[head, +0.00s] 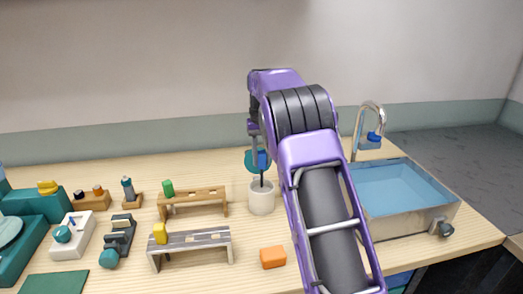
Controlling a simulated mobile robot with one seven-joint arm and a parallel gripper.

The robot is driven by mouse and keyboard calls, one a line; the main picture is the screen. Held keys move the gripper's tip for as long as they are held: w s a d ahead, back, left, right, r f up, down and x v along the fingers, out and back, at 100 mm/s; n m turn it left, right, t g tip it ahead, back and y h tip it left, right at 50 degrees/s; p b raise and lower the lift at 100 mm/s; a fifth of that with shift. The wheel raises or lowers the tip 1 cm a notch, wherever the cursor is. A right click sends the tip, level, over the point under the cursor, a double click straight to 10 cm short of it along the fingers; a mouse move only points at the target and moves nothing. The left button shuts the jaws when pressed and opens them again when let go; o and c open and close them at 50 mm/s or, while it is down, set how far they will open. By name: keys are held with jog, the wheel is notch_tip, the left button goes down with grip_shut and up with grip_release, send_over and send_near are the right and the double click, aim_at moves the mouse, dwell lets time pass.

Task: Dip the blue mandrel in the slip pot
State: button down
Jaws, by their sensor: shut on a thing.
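The blue mandrel (262,160) has a blue handle and a thin dark rod, and hangs roughly upright below my gripper (257,150). My gripper is shut on the blue handle, partly hidden by teal parts around it. The white slip pot (262,201) stands on the table directly below. The rod's lower end reaches the pot's mouth and appears to be inside it. How deep it goes, and the slip itself, cannot be told from this view.
A wooden rack (193,192) holds a green-handled piece, and a grey rack (204,239) a yellow-handled one. An orange block (273,257) lies in front of the pot. A sink (405,214) with a tap (358,130) is right; a torch-like tool (117,240) is left.

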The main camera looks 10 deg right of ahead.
jog(key=shift+f+b, duration=1.3)
jog(key=shift+f, duration=2.2)
notch_tip(320, 180, up, 6)
jog(key=p, duration=0.4)
jog(key=shift+f, duration=0.15)
jog(key=shift+r, duration=2.7)
notch_tip(320, 180, up, 5)
send_over(262, 175)
jog(key=shift+w, duration=0.25)
